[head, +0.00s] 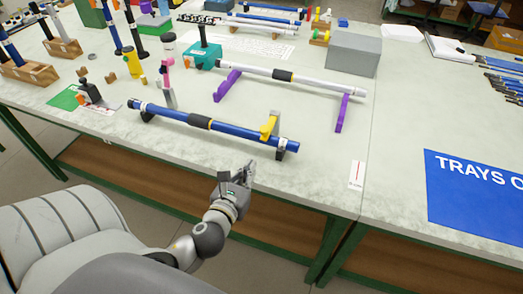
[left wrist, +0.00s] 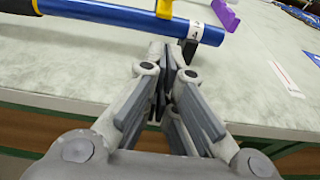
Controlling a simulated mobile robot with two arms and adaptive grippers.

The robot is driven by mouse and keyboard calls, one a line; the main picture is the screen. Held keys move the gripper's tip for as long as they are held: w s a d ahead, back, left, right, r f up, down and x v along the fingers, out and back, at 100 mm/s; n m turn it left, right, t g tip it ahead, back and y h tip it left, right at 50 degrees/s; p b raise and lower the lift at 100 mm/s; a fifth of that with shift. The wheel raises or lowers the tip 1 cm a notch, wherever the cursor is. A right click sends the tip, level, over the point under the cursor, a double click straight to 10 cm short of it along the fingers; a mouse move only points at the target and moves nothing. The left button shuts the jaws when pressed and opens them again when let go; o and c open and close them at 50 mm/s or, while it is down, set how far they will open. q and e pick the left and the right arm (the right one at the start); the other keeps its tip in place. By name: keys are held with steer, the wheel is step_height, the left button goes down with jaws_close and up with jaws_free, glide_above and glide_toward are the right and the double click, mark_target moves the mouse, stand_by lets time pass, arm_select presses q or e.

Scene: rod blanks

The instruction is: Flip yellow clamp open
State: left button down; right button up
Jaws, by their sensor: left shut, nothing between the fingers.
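The yellow clamp (head: 268,127) sits near the right end of the blue rod (head: 222,127), which lies level on dark supports near the table's front edge. The clamp's yellow part stands up above the rod in the head view; its lower part shows at the top of the left wrist view (left wrist: 164,8). My left gripper (head: 248,172) is shut and empty, in front of and below the rod's right end, near the table edge. It is apart from the clamp. In the left wrist view its fingers (left wrist: 170,65) are together, pointing toward the rod. My right gripper does not show.
A white rod (head: 310,79) on purple stands (head: 343,113) lies behind the blue rod. A grey box (head: 354,54) stands farther back. A small label (head: 357,175) and a blue sign (head: 478,192) lie to the right. The table between the label and the blue rod is bare.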

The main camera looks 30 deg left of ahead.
arm_select(q)
steer(key=p+x, duration=0.1)
steer(key=x, duration=0.9)
stand_by(0.3)
